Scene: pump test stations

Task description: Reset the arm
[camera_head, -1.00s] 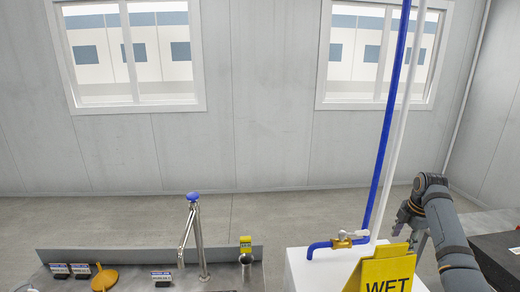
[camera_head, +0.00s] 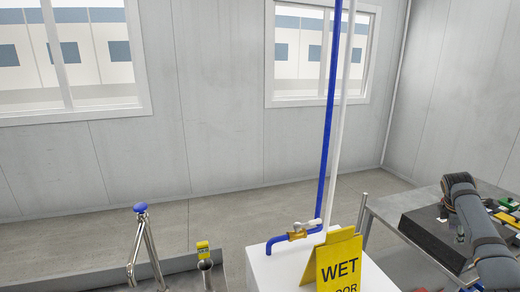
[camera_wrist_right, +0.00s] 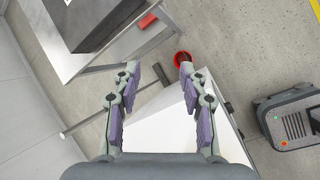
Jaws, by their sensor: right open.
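My right arm (camera_head: 476,225) comes in at the right of the head view, in front of the dark slab; its gripper is mostly hidden there. In the right wrist view my right gripper (camera_wrist_right: 160,75) is open, with its two purple-padded fingers wide apart and nothing between them. Beyond the fingers the white cabinet (camera_wrist_right: 170,125) shows below. My left gripper is in neither view.
A dark slab (camera_head: 425,232) lies on a metal table at right. A red container (camera_wrist_right: 182,58) shows beyond the fingers.

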